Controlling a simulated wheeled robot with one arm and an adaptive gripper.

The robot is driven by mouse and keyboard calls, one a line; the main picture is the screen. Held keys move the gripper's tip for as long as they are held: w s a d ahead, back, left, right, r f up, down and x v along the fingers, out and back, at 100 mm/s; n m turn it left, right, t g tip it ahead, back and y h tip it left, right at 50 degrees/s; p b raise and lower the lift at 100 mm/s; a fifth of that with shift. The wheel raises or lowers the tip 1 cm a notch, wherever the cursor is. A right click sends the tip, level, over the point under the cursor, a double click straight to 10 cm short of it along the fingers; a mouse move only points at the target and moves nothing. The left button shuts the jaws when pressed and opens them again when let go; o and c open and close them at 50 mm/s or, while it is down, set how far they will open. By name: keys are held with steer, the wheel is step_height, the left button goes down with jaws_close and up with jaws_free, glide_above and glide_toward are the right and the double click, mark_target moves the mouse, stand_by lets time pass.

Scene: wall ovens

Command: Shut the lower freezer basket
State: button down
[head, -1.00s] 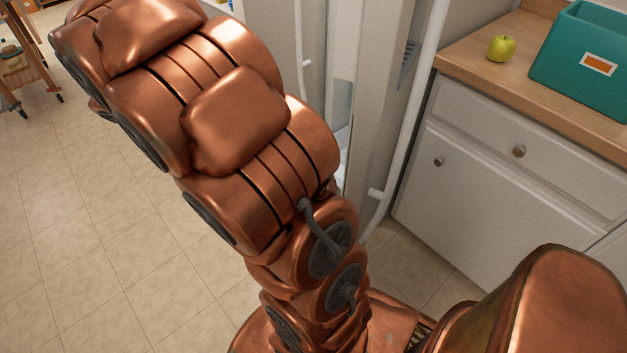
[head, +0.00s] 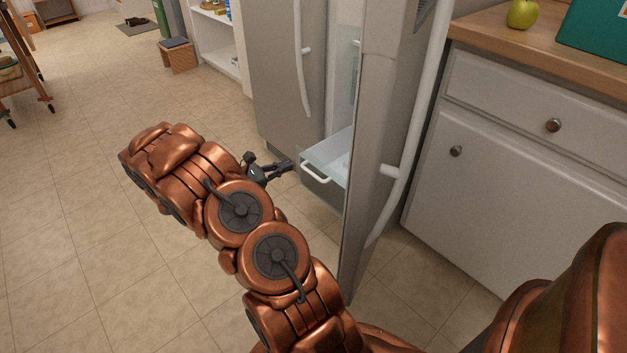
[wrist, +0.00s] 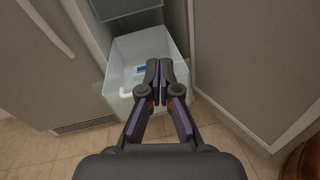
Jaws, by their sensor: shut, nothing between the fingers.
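The lower freezer basket (head: 326,154) is a pale, see-through drawer with a white handle (head: 316,174). It sticks out between the fridge's two doors. In the wrist view the basket (wrist: 158,45) is pulled out, and a small blue item (wrist: 142,69) lies inside. My gripper (head: 289,166) is shut and empty, just left of the basket's front in the head view. In the wrist view my gripper's fingertips (wrist: 160,66) overlap the basket's front right part and hide some of it. I cannot tell whether they touch it.
The open freezer door (head: 378,130) stands right of the basket, with a long white handle. The other fridge door (head: 275,75) is on the left.

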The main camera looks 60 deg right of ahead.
steer(key=w+d+f+n+t+h+b, duration=0.2)
steer(key=w+f+n+b, duration=0.15)
steer(key=f, duration=0.85)
steer(key=b, duration=0.6)
glide_toward(319, 164)
steer(key=x, duration=0.7)
steer(key=shift+s, duration=0.15)
steer(key=shift+d+r, duration=0.1)
